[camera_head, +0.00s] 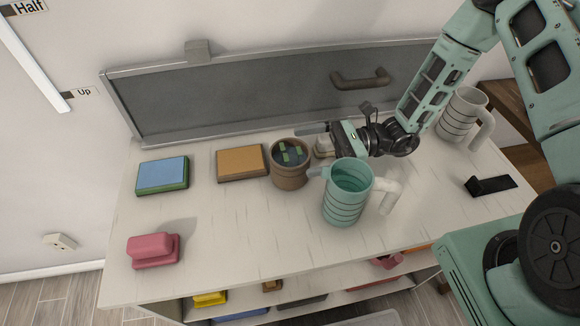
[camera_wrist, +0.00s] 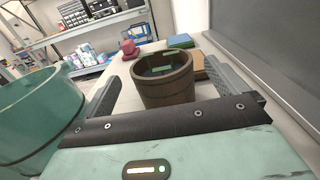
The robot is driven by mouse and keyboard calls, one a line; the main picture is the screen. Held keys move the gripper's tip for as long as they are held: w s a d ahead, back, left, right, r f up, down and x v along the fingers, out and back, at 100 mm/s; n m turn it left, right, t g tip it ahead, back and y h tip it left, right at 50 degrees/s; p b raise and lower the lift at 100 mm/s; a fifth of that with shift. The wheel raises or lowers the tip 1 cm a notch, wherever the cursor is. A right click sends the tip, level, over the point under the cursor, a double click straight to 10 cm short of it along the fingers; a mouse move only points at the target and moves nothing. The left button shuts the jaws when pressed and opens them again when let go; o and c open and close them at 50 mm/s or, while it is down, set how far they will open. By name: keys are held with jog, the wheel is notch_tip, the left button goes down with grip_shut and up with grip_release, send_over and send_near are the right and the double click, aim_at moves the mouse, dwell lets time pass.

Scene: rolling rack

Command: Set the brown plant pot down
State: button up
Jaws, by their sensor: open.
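The brown plant pot (camera_head: 289,172) stands upright on the white table top, with a dark inside and green bits at its top. In the wrist view the pot (camera_wrist: 166,90) stands just ahead of my gripper, its near side between the two fingers. My gripper (camera_head: 315,150) is low over the table at the pot's right, its jaws apart. In the wrist view the open fingers (camera_wrist: 165,85) show on both sides of the pot, with visible room at each side. The pot's base is partly hidden by my gripper's body in that view.
A teal mug (camera_head: 345,205) stands close in front of my gripper. A white mug (camera_head: 462,115) is at the back right. An orange-tan block (camera_head: 242,162), a blue-green block (camera_head: 162,175) and a pink block (camera_head: 153,250) lie left. A grey panel (camera_head: 270,90) rises behind.

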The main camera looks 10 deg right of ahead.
aim_at(290, 153)
jog(key=a+p, duration=0.2)
jog(key=a, duration=0.2)
jog(key=shift+a+r, duration=0.15)
jog(key=shift+a, duration=0.5)
jog(key=c, duration=1.8)
